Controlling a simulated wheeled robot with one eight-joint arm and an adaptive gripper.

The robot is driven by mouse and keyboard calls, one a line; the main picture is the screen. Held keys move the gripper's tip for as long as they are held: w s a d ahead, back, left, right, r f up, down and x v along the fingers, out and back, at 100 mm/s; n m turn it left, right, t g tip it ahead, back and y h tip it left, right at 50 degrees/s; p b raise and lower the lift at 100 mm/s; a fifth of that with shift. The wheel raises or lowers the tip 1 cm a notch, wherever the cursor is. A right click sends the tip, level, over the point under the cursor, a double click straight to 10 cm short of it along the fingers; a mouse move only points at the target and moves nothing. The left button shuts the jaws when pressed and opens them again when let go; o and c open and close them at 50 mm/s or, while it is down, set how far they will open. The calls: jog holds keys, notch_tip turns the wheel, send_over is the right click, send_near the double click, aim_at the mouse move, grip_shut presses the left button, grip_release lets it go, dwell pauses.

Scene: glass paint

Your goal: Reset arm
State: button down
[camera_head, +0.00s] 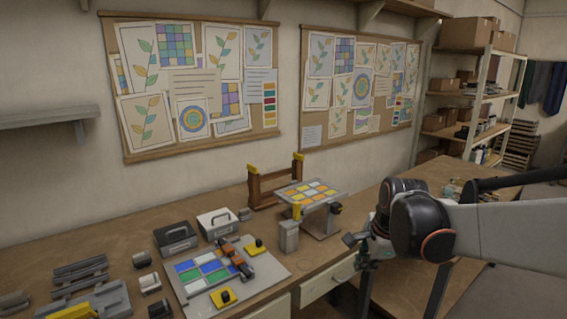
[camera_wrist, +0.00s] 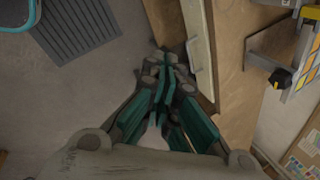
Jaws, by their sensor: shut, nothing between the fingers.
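My gripper (camera_head: 362,254) hangs in front of the workbench's front edge at the end of my arm, to the right of the tilted panel stand. In the wrist view the gripper (camera_wrist: 166,62) points down past the bench's drawer front, with its dark and teal fingers closed together and nothing between them. Grey floor shows below it. The task names no other object.
The wooden workbench (camera_head: 110,256) holds a tilted stand with a coloured tile panel (camera_head: 308,192). A grey board (camera_head: 262,289) carries coloured glass panes and yellow-based clamps. Two cases (camera_head: 176,238) stand behind it. A drawer (camera_head: 326,281) is close to my gripper.

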jog(key=s+r+n+t, duration=0.2)
jog(key=s+n+t, duration=0.1)
jog(key=s+n, duration=1.4)
jog(key=shift+s+r+h, duration=0.15)
jog(key=shift+s+h, duration=0.25)
jog(key=shift+s, duration=2.15)
jog(key=shift+a, duration=0.1)
